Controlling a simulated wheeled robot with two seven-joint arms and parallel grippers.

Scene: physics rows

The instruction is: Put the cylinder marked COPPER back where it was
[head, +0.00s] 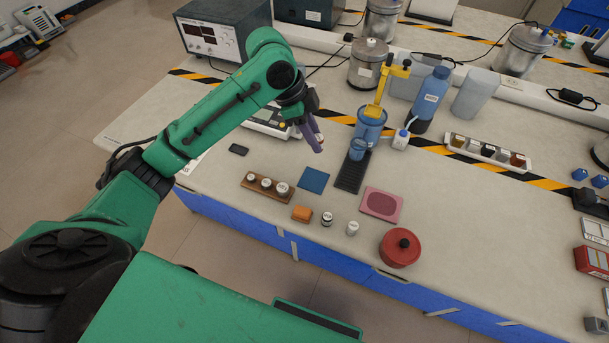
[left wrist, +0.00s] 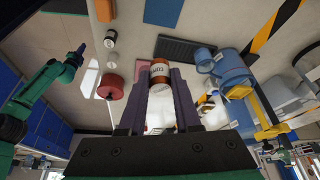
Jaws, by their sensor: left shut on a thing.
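My left gripper (head: 314,136) is above the bench near the scale, its purple fingers pointing down and to the right. In the left wrist view its fingers (left wrist: 160,98) are shut on a copper-brown cylinder (left wrist: 159,68) with a white label band. The label's lettering is upside down and only partly readable. The cylinder cannot be made out in the head view. In the left wrist view a green arm at the left seems to be my right one; its gripper (left wrist: 79,52) is too small to read.
A wooden block with several capped weights (head: 265,185), a blue mat (head: 314,179), an orange block (head: 302,213), two small bottles (head: 327,218), a pink mat (head: 378,203) and a red pot (head: 400,250) line the front. A dark tray (head: 350,178) and a white rack of samples (head: 449,147) stand further right.

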